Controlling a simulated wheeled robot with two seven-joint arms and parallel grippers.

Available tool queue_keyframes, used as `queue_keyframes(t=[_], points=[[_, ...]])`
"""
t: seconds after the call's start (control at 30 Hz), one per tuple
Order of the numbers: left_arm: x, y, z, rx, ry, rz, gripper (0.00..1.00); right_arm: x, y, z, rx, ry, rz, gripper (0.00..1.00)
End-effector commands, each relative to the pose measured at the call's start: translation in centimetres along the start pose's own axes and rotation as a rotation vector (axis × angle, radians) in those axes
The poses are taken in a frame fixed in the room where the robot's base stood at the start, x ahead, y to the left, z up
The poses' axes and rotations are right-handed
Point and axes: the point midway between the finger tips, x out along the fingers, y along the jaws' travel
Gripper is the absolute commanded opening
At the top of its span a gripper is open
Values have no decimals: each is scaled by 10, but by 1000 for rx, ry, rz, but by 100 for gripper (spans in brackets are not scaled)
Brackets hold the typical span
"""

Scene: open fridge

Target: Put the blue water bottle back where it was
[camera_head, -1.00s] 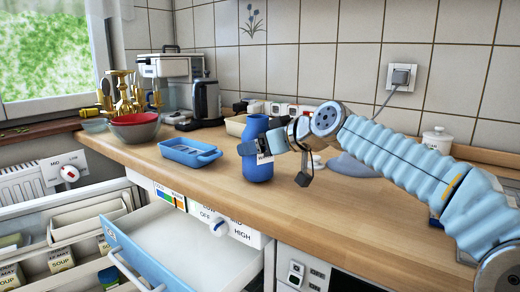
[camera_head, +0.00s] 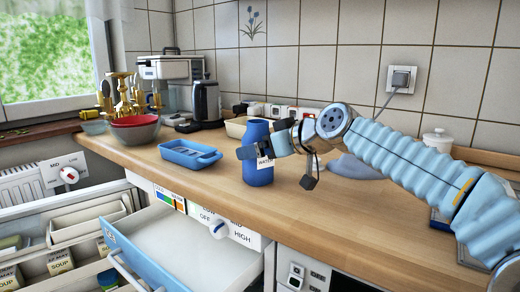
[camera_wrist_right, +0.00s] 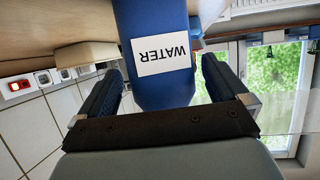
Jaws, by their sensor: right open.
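The blue water bottle (camera_head: 257,175) stands upright on the wooden counter, close to its front edge, in the head view. Its white WATER label faces my right gripper (camera_head: 263,149). In the right wrist view the bottle (camera_wrist_right: 150,20) shows upside down between the two spread fingers of the right gripper (camera_wrist_right: 160,88), with a visible gap at the right finger. The right gripper is open around the bottle. My left gripper is in neither view.
A blue tray (camera_head: 207,158) lies left of the bottle on the counter (camera_head: 330,215). Below, a white drawer (camera_head: 185,242) is pulled out. Bowls (camera_head: 135,130) and a kettle (camera_head: 206,101) stand behind at left.

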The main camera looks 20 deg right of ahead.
Motion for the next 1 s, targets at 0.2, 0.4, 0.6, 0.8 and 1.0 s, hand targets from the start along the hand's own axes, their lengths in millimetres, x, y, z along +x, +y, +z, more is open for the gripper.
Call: queue_keyframes(t=[0.2, 0.4, 0.6, 0.8, 1.0], points=[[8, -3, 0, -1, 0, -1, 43, -52, 0, 2, 0, 4, 3, 100], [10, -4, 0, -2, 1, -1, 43, -90, 0, 1, 0, 1, 2, 100], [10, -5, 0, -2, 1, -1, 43, -107, 0, 1, 0, -1, 1, 100], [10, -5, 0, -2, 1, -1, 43, -108, 0, 1, 0, -1, 0, 100], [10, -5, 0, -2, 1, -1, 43, -108, 0, 1, 0, -1, 0, 100]])
